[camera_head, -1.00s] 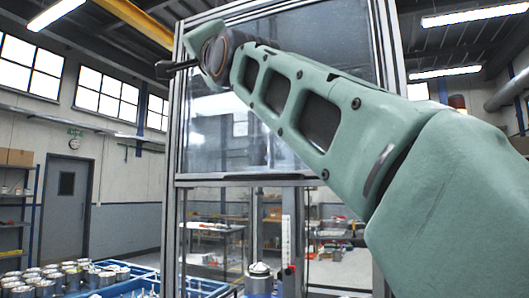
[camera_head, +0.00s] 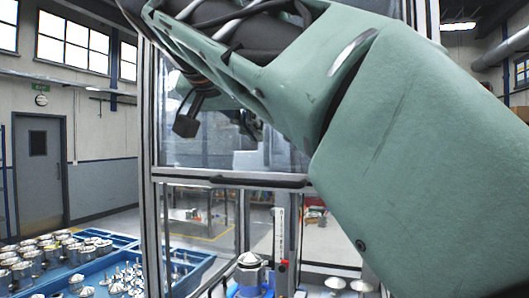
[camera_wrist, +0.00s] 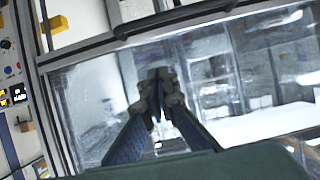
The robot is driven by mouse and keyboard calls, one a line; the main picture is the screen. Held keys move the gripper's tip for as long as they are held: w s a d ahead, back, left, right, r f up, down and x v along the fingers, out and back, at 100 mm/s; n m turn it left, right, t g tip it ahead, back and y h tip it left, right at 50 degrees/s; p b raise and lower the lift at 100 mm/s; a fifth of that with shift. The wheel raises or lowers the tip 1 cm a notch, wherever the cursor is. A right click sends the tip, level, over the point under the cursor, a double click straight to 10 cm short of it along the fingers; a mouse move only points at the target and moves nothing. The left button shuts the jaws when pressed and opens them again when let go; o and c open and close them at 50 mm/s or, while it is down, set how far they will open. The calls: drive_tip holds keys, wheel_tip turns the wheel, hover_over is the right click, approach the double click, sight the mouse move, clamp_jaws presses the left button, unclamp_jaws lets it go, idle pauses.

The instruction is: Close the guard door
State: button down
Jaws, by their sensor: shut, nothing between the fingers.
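The guard door is a clear pane (camera_head: 200,150) in a grey metal frame, raised in the upper part of the enclosure. Its bottom rail carries a dark handle bar (camera_head: 240,180). The opening below it is uncovered. In the wrist view the pane (camera_wrist: 95,95) fills the middle and the black handle (camera_wrist: 175,17) runs along the top. My gripper (camera_wrist: 158,76) is shut and empty, in front of the pane and apart from the handle. My arm hides the upper right of the door in the head view.
Under the door stands a metal housing (camera_head: 251,275) on a blue fixture, beside an upright scale (camera_head: 280,235). Blue trays (camera_head: 120,243) of machined parts lie at the left. In the wrist view a control panel (camera_wrist: 12,70) with lit displays is at the left edge.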

hover_over(270, 183)
wheel_tip(270, 183, down, 5)
drive_tip(key=shift+r, duration=0.15)
drive_tip(key=shift+s+a+f, duration=0.1)
drive_tip(key=shift+s+f, duration=0.2)
drive_tip(key=shift+f, duration=0.6)
drive_tip(key=shift+s+a+f, duration=0.1)
drive_tip(key=shift+s+f, duration=0.15)
drive_tip(key=shift+f, duration=0.65)
